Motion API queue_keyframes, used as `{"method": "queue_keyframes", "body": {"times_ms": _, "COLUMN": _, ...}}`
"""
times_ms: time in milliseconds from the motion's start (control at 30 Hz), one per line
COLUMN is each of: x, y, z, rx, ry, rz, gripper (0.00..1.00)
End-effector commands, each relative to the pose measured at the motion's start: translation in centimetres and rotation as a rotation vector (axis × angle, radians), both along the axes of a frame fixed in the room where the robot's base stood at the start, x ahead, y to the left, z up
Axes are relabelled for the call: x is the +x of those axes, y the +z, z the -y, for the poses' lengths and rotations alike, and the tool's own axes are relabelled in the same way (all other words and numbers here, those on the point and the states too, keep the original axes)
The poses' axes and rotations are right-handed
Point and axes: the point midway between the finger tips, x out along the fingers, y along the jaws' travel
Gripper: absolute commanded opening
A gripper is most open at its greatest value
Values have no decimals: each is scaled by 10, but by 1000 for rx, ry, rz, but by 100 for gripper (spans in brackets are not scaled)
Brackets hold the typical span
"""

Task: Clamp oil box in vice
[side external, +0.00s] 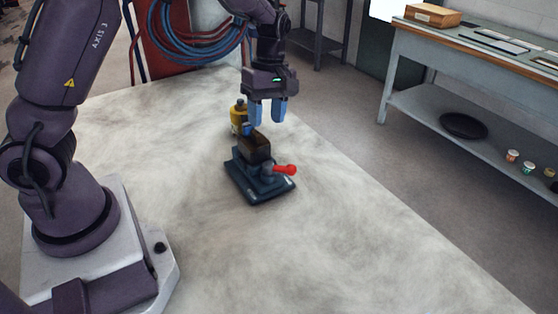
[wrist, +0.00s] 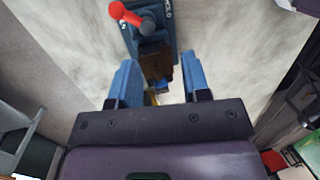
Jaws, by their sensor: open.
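A dark blue vice (side external: 262,190) with a red-knobbed handle (side external: 286,169) stands on the pale table. A dark brown box (side external: 255,148), which looks like the oil box, sits upright at the vice's jaws; I cannot tell whether they grip it. My gripper (side external: 267,121) is open and empty above and slightly beyond the box, its blue fingers pointing down. In the wrist view the vice (wrist: 160,48) is at the top, and the brown box (wrist: 156,66) shows between my fingers (wrist: 160,62), apart from them. A small blue part shows by the box; its lower portion is hidden.
A yellow container with a dark cap (side external: 239,116) stands just behind the box, close to my gripper. The table's right edge (side external: 340,160) runs near the vice. A workbench (side external: 480,50) stands apart at the right.

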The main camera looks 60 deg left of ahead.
Motion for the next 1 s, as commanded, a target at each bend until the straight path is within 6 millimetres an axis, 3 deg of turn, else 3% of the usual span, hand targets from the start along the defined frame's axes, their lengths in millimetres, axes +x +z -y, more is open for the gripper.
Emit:
{"method": "queue_keyframes", "body": {"times_ms": 33, "x": 12, "y": -10, "z": -7, "rx": 41, "ry": 155, "rz": -28, "gripper": 43}}
{"method": "queue_keyframes", "body": {"times_ms": 133, "x": 30, "y": -10, "z": -13, "rx": 81, "ry": 434, "rz": -41, "gripper": 43}}
{"method": "queue_keyframes", "body": {"times_ms": 333, "x": 41, "y": 1, "z": -7, "rx": 81, "ry": 749, "rz": -62, "gripper": 43}}
{"method": "queue_keyframes", "body": {"times_ms": 567, "x": 38, "y": -12, "z": -5, "rx": 92, "ry": 809, "rz": -75, "gripper": 43}}
{"method": "queue_keyframes", "body": {"times_ms": 1000, "x": 26, "y": -97, "z": 7, "rx": 92, "ry": 806, "rz": -75, "gripper": 43}}
